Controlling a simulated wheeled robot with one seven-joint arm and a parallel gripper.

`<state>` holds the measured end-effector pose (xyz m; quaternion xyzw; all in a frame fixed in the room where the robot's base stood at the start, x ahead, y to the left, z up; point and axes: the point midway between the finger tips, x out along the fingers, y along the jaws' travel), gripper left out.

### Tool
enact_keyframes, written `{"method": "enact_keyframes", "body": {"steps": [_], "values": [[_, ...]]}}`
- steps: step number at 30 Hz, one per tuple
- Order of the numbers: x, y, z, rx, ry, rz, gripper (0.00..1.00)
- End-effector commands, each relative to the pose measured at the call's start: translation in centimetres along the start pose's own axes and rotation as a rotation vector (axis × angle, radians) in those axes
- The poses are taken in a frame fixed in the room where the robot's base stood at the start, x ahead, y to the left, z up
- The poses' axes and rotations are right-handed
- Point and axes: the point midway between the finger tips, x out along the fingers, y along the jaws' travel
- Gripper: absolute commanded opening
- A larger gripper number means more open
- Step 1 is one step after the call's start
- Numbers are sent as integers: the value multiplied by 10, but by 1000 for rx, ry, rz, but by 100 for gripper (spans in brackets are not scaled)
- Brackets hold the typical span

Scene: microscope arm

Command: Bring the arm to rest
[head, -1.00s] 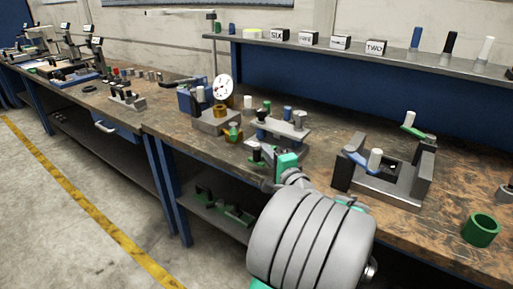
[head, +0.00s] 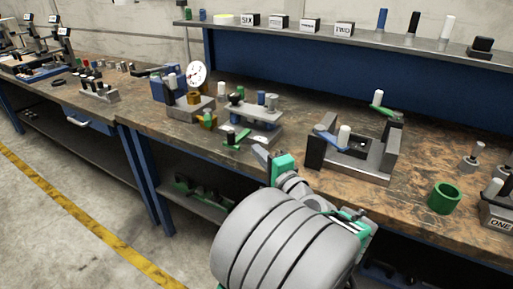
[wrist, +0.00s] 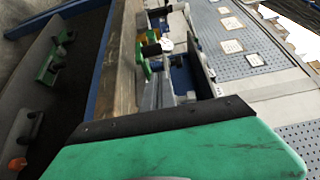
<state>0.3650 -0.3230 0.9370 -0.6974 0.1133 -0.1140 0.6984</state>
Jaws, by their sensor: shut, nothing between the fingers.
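My arm reaches up from the bottom middle of the head view, its large ribbed grey link nearest the camera. My gripper (head: 264,156), with a green body and a dark grey tip, is at the front edge of the workbench (head: 290,155). It looks shut and empty. It is just in front of a steel fixture (head: 262,118), and I cannot tell the exact gap. In the wrist view the green and black gripper part (wrist: 170,150) fills the bottom, with the bench's front edge (wrist: 125,60) beyond it.
A grey clamp fixture with a blue lever (head: 328,142) stands right of my gripper. A green ring (head: 444,198) and a block marked ONE (head: 498,217) are farther right. A dial gauge (head: 197,75) is behind left. A lower shelf (head: 190,198) holds green parts. The floor (head: 60,225) at left is clear.

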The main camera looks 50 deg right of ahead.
Motion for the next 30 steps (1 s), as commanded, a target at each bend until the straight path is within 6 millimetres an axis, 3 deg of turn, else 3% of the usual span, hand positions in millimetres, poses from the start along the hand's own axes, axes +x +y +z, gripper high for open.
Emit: {"method": "enact_keyframes", "body": {"steps": [11,14,17,19,22,24,27,30], "values": [[1,0,4,-1,-9,0,0],[6,-1,14,-27,-36,24,0],[24,2,58,-138,-151,126,0],[34,8,106,-276,-283,236,0],[32,21,173,-518,-492,395,0],[19,25,210,-689,-628,486,0],[-8,22,251,-926,-808,591,0],[-42,9,279,-1150,-970,670,0]]}}
